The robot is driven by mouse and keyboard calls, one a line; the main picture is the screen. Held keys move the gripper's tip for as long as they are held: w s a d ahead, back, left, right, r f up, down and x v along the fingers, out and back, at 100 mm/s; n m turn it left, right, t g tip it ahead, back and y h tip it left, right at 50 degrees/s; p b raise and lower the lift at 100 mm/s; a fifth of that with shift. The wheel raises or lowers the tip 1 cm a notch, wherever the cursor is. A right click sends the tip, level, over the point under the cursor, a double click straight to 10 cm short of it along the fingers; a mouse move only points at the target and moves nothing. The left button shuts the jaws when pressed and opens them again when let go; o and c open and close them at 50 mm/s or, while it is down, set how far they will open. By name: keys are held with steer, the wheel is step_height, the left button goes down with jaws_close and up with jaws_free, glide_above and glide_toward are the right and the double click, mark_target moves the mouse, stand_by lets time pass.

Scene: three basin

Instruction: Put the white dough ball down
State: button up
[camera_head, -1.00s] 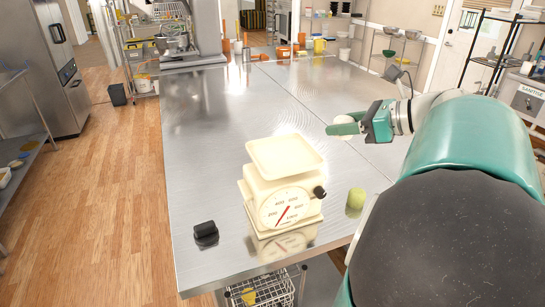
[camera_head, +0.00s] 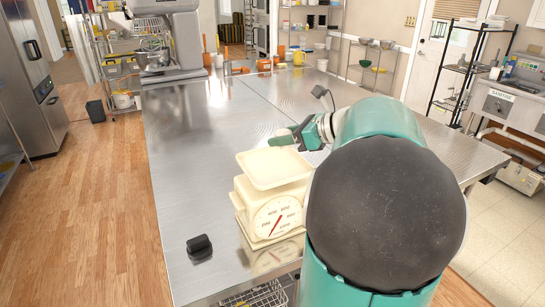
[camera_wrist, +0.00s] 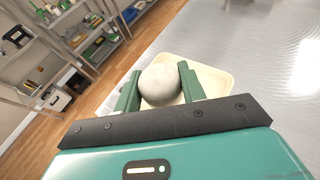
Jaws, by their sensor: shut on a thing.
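The white dough ball (camera_wrist: 159,85) sits between the green fingers of my gripper (camera_wrist: 158,88) in the wrist view, and the gripper is shut on it. In the head view my gripper (camera_head: 290,137) is behind the scale, above the steel table, and the ball is mostly hidden there. The cream kitchen scale (camera_head: 268,215) stands on the table with a square pan (camera_head: 274,168) on top. In the wrist view the pan (camera_wrist: 212,80) shows beyond the ball and fingers. I cannot tell the height of the ball above the pan or table.
The steel table (camera_head: 200,130) has free room left of and behind the scale. A small black object (camera_head: 199,246) lies near the front left edge. A large mixer (camera_head: 168,45) and several orange containers stand at the far end. My arm covers the right front.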

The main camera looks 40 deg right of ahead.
mark_target(273, 165)
steer(key=w+f, duration=0.1)
steer(key=f, duration=0.1)
steer(key=w+f, duration=0.1)
steer(key=w, duration=0.1)
steer(key=shift+a+f, duration=0.1)
steer(key=shift+f, duration=0.25)
steer(key=shift+w+a+f, duration=0.1)
steer(key=shift+w+f, duration=0.05)
steer(key=shift+f, duration=1.6)
steer(key=shift+f, duration=0.2)
steer(key=o, duration=1)
steer(key=shift+c, duration=0.2)
steer(key=shift+r, duration=0.1)
